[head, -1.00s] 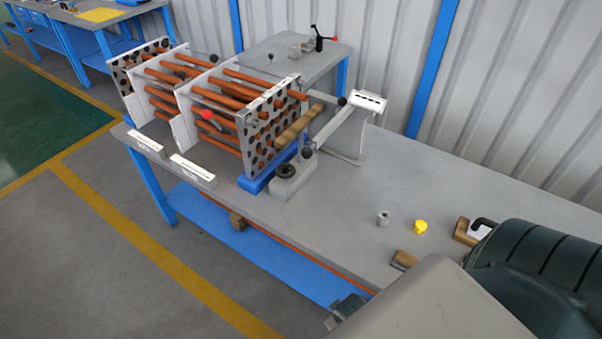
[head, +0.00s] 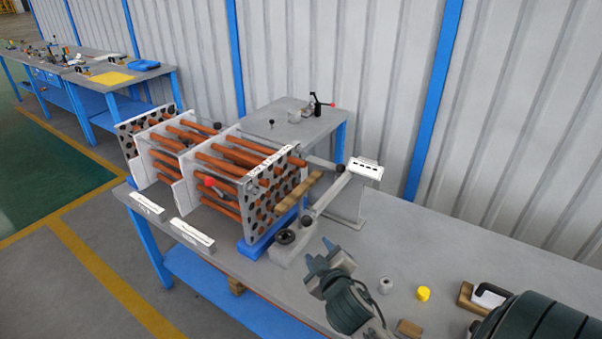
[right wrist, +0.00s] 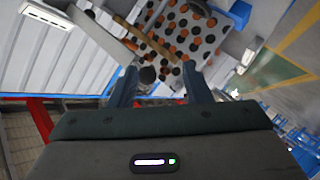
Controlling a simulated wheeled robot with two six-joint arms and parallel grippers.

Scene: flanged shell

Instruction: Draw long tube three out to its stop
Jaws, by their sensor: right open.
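The tube bundle has copper-coloured tubes (head: 215,165) running through white plates to a perforated end plate (head: 285,190). The end plate's dark holes and copper tube ends also show in the right wrist view (right wrist: 178,35). A tan bar (head: 300,192) lies slantwise in front of the end plate. I cannot tell which tube is long tube three; no number is readable. My right gripper (head: 319,254) is open and empty, apart from the bundle, to the right and in front of it. In the right wrist view its fingers (right wrist: 160,72) point toward the end plate. My left gripper is not in view.
A grey arm with dark knobs (head: 327,196) and a white-topped stand (head: 365,172) are beside the end plate. A grey block with a black knob (head: 286,237) sits in front. A yellow cap (head: 423,293) and small grey fitting (head: 385,286) lie on the right of the bench.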

